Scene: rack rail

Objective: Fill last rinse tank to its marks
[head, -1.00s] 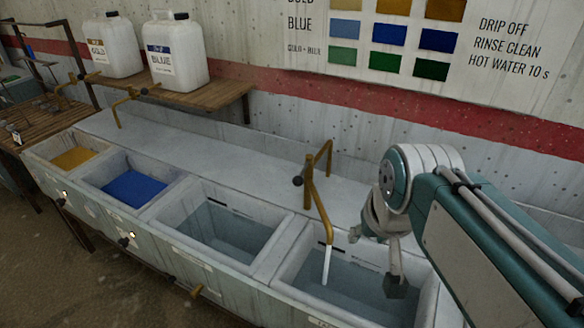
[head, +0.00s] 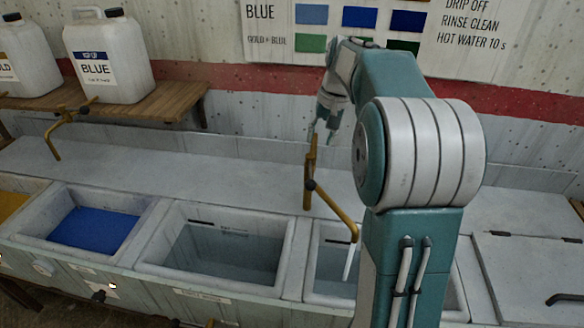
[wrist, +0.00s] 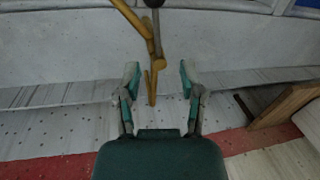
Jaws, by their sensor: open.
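The right-hand open rinse tank (head: 328,258) has dark marks on its inner back wall and grey-blue water inside; my arm hides its right part. A brass tap (head: 335,210) stands behind it, and a pale stream of water (head: 349,264) falls from its spout into the tank. My gripper (head: 327,132) is raised near the wall, behind the tap's upright brass part in the head view. In the wrist view my gripper (wrist: 160,80) is open and empty, with the tap's brass end (wrist: 154,82) showing between the fingers; contact cannot be told.
A second rinse tank (head: 157,246) with water and a tank of blue liquid (head: 95,230) lie to the left. Another brass tap (head: 57,133) stands there below a wooden shelf (head: 165,101) with white jugs (head: 110,60). A lidded box (head: 530,270) is at right.

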